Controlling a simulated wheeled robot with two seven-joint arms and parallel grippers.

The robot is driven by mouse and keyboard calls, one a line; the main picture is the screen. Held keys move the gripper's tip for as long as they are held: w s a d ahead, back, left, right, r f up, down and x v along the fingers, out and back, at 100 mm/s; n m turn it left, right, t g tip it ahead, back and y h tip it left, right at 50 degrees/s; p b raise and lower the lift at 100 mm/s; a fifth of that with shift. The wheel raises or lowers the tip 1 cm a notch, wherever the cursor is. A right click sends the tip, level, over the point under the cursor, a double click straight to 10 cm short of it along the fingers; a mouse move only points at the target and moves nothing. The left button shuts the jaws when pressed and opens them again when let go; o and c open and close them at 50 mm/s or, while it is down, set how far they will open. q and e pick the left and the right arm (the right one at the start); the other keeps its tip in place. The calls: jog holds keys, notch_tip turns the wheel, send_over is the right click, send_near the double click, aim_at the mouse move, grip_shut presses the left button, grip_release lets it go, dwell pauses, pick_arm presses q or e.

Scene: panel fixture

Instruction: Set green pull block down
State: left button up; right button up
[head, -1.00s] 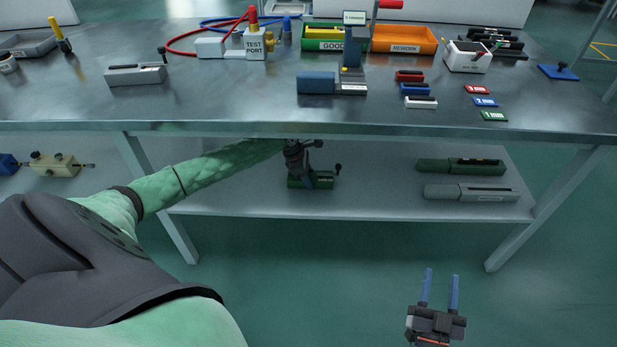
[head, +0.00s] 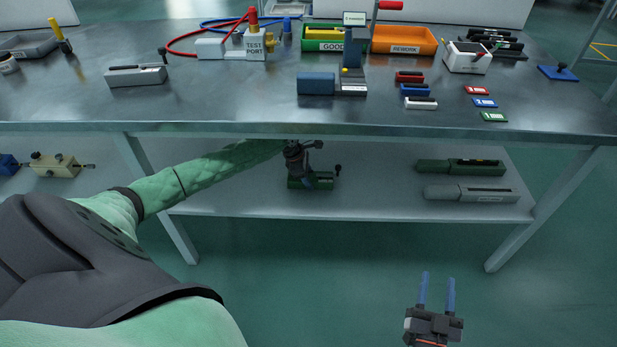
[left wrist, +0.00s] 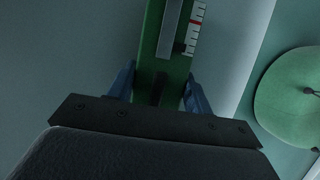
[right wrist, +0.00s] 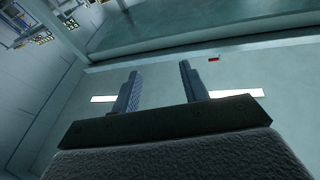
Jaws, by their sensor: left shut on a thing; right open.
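The green pull block (head: 325,182) is at the lower shelf under the bench, left of centre in the head view. My left gripper (head: 302,178) reaches down onto it from above and is shut on it. In the left wrist view the green block (left wrist: 152,38) lies between my two blue fingers (left wrist: 158,88), with a grey slider and a white scale with a red mark on it. I cannot tell whether its underside touches the shelf. My right gripper (head: 436,293) is open and empty, low in front of the bench; its spread fingers show in the right wrist view (right wrist: 158,92).
The lower shelf (head: 385,200) has free room right of the block. A dark green block (head: 445,166) and a grey block (head: 460,193) lie at its right. The bench top (head: 230,105) overhangs it; a leg (head: 520,230) stands at the right.

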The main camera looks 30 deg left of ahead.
jog(key=shift+f, duration=0.4)
pick_arm(q)
jog(key=o, duration=1.2)
jog(key=shift+a+r, duration=0.1)
jog(key=shift+r, duration=0.3)
jog(key=p+v, duration=0.1)
jog(key=v, duration=0.5)
jog(key=shift+s+a+r, duration=0.1)
jog(key=shift+s+r, duration=0.05)
jog(key=shift+r, duration=0.2)
pick_arm(e)
notch_tip(320, 180, down, 15)
jog(key=s+g+h, duration=0.1)
jog(key=s+g, duration=0.1)
jog(key=g, duration=0.3)
jog(key=shift+s+a+r+g, duration=0.2)
jog(key=shift+s+g, duration=0.1)
jog(key=shift+s, duration=0.1)
